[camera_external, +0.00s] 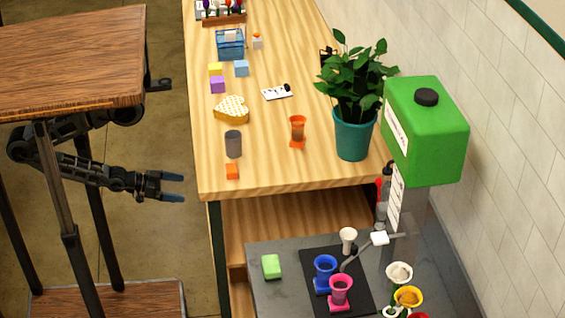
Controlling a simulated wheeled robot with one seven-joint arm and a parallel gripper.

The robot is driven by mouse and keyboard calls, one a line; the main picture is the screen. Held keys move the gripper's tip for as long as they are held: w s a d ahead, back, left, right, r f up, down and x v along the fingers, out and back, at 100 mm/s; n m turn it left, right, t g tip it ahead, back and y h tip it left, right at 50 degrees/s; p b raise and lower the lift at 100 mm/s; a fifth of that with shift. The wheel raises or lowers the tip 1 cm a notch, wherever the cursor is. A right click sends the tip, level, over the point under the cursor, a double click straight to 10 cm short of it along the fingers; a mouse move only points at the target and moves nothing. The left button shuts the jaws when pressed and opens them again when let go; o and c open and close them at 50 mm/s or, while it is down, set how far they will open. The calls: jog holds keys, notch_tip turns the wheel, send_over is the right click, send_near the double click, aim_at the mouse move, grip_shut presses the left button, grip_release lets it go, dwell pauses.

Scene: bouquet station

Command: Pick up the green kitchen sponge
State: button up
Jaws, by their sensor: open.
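The green kitchen sponge (271,266) appears to be the small light-green block on the grey counter at the lower middle, left of the black mat. My gripper (183,188) is at the left, with two blue-grey fingertips pointing right. It is open and empty, in the air over the floor, left of the wooden table's front corner. It is well apart from the sponge, up and to the left of it in the picture. Part of my arm is hidden behind a brown wooden stand.
The grey counter (262,300) also holds a black mat (318,256) with blue (325,267) and pink (340,287) cups right of the sponge. The brown wooden stand (75,60) is at left.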

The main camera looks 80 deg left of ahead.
jog(key=w+d+f+m+g+h+p, duration=0.1)
jog(key=w+d+f+m+g+h, duration=0.45)
jog(key=d+f, duration=0.6)
jog(key=w+d+f+m+t+y, duration=0.1)
jog(key=w+d+f+m+y, duration=0.2)
jog(key=w+d, duration=0.5)
jog(key=s+d+r+n+t+b, duration=0.1)
jog(key=d+r+n+t, duration=0.1)
jog(key=d+r, duration=0.35)
jog(key=s+d+r+n+t+b, duration=0.1)
jog(key=d+r, duration=0.1)
jog(key=d, duration=0.7)
jog(key=d+r+n+t, duration=0.2)
jog(key=d+r, duration=0.1)
jog(key=d, duration=0.5)
jog(key=n+y, duration=0.3)
jog(key=n, duration=0.1)
send_near(277, 263)
jog(key=shift+w+f+t, duration=0.45)
jog(key=shift+w+f, duration=0.4)
jog(key=shift+w, duration=0.15)
jog(key=w, duration=0.2)
jog(key=w+p, duration=0.1)
jog(key=w, duration=0.1)
jog(key=w+f, duration=0.1)
jog(key=w, duration=0.1)
jog(key=shift+w+a, duration=0.15)
jog(key=shift+w, duration=0.2)
jog(key=shift+w+f, duration=0.15)
jog(key=shift+w, duration=0.4)
